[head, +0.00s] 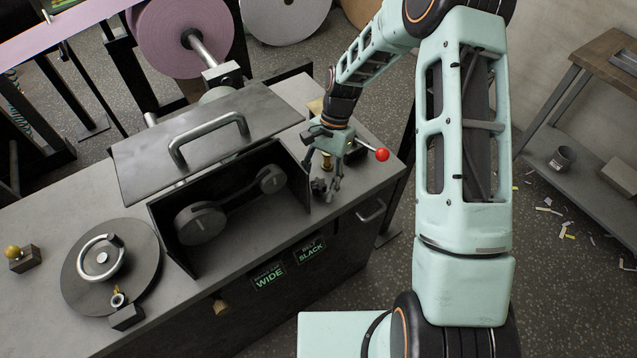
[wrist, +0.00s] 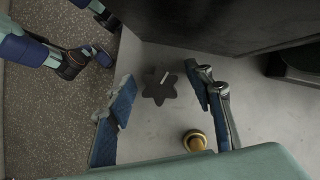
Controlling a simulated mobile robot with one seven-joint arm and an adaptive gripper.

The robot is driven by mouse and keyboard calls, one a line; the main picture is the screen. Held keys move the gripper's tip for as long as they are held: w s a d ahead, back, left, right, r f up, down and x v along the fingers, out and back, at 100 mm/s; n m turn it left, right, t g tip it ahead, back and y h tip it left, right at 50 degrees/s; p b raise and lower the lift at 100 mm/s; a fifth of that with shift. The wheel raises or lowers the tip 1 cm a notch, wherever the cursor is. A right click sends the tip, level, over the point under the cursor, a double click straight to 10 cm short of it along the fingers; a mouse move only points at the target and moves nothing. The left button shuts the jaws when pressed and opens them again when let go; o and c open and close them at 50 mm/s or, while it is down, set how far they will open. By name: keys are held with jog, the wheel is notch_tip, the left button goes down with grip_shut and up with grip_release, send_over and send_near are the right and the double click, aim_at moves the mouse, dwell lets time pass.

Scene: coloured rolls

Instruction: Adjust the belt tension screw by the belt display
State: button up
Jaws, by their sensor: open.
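The belt display (head: 309,250) on the cabinet front reads "BELT SLACK" in green. In the wrist view a dark star-shaped knob (wrist: 157,96) with a pale mark, apparently the tension screw, sits on the grey bench top. My gripper (head: 329,192) is open, pointing down beside the right end of the belt box. In the wrist view its fingers (wrist: 160,76) stand on either side of the knob, with visible gaps and nothing held. I cannot tell the fingertips' height above the bench. The knob is not clear in the head view. The belt (head: 237,200) runs around two pulleys inside the open box.
A brass knob (wrist: 194,141) stands close to the right finger. The box wall (wrist: 200,25) rises beyond the star knob. A red-ball lever (head: 382,154) is right of my gripper. The lid (head: 215,130) is raised. A second display (head: 268,278) reads "WIDE".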

jog(key=c, duration=1.2)
jog(key=shift+o, duration=0.2)
jog(key=shift+m, duration=0.4)
jog(key=m+t+y+b, duration=0.1)
jog(key=m, duration=0.2)
jog(key=shift+w+m+t+y+b, duration=0.1)
jog(key=shift+m+t+y+b, duration=0.45)
jog(key=shift+m, duration=1.45)
jog(key=shift+t, duration=0.25)
jog(key=o, duration=1.2)
jog(key=shift+c, duration=0.2)
